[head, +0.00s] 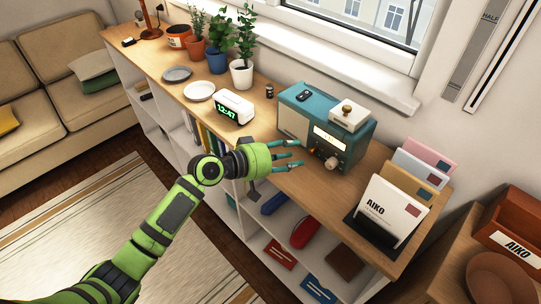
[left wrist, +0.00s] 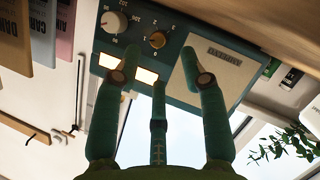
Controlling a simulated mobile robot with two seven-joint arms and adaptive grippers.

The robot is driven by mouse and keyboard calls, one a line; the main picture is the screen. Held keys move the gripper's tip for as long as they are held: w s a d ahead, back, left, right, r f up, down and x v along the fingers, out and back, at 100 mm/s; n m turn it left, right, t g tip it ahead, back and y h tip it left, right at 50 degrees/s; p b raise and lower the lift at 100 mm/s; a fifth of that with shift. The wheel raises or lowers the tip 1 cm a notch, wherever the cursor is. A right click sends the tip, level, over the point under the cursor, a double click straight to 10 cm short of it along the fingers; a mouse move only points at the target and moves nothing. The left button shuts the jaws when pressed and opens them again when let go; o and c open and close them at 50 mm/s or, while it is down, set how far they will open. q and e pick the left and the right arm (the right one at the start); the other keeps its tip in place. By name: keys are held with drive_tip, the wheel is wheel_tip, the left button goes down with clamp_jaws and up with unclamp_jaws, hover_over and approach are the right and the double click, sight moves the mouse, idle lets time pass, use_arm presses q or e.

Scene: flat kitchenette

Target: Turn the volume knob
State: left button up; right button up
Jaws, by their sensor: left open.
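The teal radio (head: 359,150) stands on the wooden sideboard top, with a pale speaker panel and a lit dial. My right gripper is not in view.
A white clock (head: 234,107) and plates stand left of the radio. A letter holder with envelopes (head: 391,209) stands right of it. A dark device and a cream box (head: 349,117) lie on the radio. Potted plants stand farther back.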

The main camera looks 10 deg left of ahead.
use_arm(q)
drive_tip(key=v, duration=0.7)
drive_tip(key=shift+s+a+r, duration=0.15)
drive_tip(key=shift+s+a, duration=0.05)
drive_tip(key=shift+s, duration=0.05)
